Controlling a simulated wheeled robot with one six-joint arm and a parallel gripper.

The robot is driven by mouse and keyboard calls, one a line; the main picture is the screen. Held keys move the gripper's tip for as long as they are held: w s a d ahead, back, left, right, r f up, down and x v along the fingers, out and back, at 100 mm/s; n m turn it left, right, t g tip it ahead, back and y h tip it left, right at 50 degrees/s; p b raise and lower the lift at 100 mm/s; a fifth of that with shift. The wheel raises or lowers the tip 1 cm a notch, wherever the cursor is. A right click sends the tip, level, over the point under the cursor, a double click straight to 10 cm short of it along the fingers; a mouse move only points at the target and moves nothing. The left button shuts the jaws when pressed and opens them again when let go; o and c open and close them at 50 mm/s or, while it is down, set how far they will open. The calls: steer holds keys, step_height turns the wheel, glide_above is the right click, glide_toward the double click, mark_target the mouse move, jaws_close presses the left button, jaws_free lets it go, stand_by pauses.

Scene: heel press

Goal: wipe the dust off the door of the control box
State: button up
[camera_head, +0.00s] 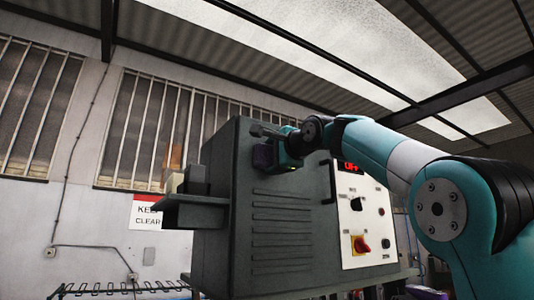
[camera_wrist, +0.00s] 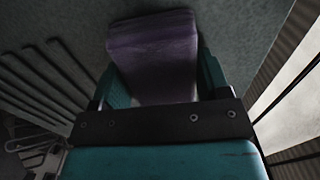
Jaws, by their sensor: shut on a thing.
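The control box is a dark grey cabinet, and its door (camera_head: 300,188) has louvre slots and a black handle (camera_head: 327,182) at its right edge. My gripper (camera_head: 281,152) is at the upper part of this door. It is shut on a purple pad (camera_wrist: 152,48), which sits between the teal fingers in the wrist view. In the head view the pad (camera_head: 264,157) shows as a small dark purple block close to the door face. I cannot tell for sure whether it touches. Dust is not clearly distinguishable on the grey surface.
A white control panel (camera_head: 362,215) with a red display, knobs and a red-yellow switch lies right of the door. A dark shelf (camera_head: 185,211) juts out at the left of the box. Louvre bars (camera_wrist: 40,75) show left in the wrist view. My arm reaches in from the right.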

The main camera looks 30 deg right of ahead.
mark_target(262, 154)
steer(key=shift+d+p, duration=0.55)
steer(key=shift+d, duration=3.4)
steer(key=shift+a+b, duration=1.35)
steer(key=shift+a, duration=4.5)
steer(key=shift+s+b, duration=0.9)
steer(key=shift+s, duration=2.15)
steer(key=shift+s, duration=0.1)
